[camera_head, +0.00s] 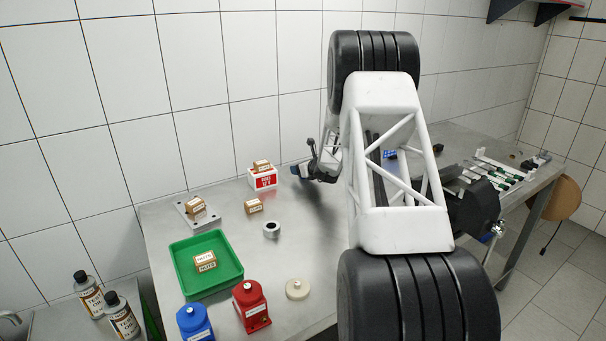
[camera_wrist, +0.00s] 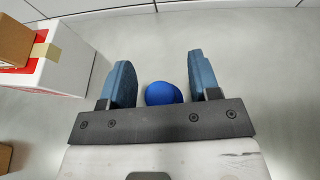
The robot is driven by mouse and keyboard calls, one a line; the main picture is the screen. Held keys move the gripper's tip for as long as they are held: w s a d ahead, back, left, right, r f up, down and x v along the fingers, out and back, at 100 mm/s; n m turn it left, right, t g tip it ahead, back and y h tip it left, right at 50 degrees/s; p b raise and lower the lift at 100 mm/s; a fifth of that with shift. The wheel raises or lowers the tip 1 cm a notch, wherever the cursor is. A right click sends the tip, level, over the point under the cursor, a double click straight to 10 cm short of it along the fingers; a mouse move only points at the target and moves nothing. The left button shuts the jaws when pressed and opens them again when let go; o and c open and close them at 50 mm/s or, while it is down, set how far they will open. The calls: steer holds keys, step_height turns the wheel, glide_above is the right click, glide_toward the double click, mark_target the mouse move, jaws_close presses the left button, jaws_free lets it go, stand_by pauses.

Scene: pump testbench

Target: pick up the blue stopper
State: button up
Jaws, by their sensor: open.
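The blue stopper (camera_wrist: 163,93) shows in the wrist view as a rounded blue shape, partly hidden by the dark gripper bar. It lies between the two blue fingers of my gripper (camera_wrist: 159,78), closer to the left one, with clear space on the right. My gripper is open and not closed on it. In the head view my gripper (camera_head: 305,172) is low over the back of the table, right of a red and white box (camera_head: 263,179). I cannot make out the stopper apart from the fingers there.
The red and white box also stands close left of the fingers in the wrist view (camera_wrist: 48,75), with a carton on top. A grey ring (camera_head: 271,230), a green tray (camera_head: 240,270), red (camera_head: 251,308) and blue (camera_head: 195,323) housings stand nearer. The tiled wall is behind.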

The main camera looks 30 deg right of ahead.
steer(key=c, duration=1)
steer(key=shift+r, duration=0.1)
steer(key=shift+r, duration=1.5)
steer(key=shift+s+r, duration=0.2)
steer(key=s+a, duration=0.2)
steer(key=s, duration=0.2)
steer(key=s+a+r, duration=0.1)
steer(key=s+a, duration=0.1)
steer(key=s, duration=0.3)
steer(key=s+a, duration=0.2)
steer(key=s, duration=0.3)
steer(key=shift+s+a+r, duration=0.1)
steer(key=shift+a+r, duration=0.1)
steer(key=shift+a, duration=0.05)
